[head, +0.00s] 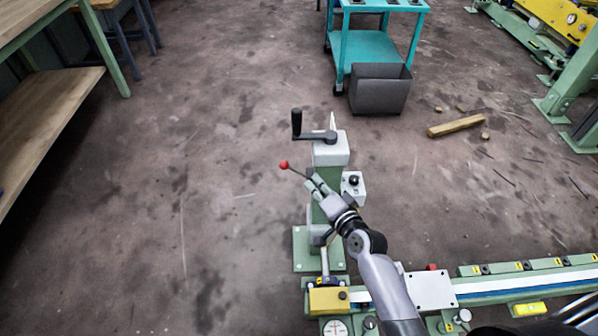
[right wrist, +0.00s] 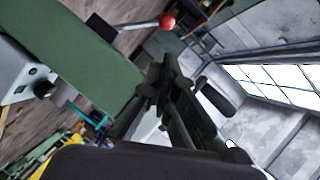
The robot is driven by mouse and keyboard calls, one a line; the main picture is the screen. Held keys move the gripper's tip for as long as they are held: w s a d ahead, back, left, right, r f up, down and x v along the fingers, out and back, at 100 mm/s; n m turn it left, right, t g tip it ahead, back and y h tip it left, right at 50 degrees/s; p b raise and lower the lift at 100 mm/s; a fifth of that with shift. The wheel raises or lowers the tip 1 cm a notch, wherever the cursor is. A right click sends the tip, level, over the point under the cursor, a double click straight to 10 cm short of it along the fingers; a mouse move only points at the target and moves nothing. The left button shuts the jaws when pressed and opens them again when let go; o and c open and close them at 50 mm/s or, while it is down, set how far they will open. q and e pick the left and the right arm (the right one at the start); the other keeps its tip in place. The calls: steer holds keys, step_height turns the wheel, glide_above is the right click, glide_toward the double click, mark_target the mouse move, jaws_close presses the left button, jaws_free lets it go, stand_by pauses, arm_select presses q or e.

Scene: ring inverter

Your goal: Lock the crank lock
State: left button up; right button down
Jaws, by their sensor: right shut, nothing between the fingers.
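The crank (head: 316,135), a black arm with an upright black handle, sits on top of a green post with a pale head (head: 330,153). A thin lever with a red ball (head: 284,165) sticks out to the left from the post below the crank. The red ball also shows at the top of the right wrist view (right wrist: 167,21). My right gripper (head: 311,178) is at the front of the post, beside the lever and below the crank. It is shut and empty, with its fingers apart from the red ball. Whether it touches the lever's rod cannot be told. My left gripper is not in view.
A grey box with a black knob (head: 354,181) is on the post's right side. A green rail bench (head: 500,287) runs along the lower right. A teal cart (head: 366,48) and dark bin (head: 380,92) stand behind. The floor left of the post is clear.

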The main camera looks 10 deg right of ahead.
mark_target(294, 171)
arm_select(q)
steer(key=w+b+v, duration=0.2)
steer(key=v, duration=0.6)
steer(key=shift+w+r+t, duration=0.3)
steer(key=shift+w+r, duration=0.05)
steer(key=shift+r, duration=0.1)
arm_select(e)
steer(key=x, duration=1)
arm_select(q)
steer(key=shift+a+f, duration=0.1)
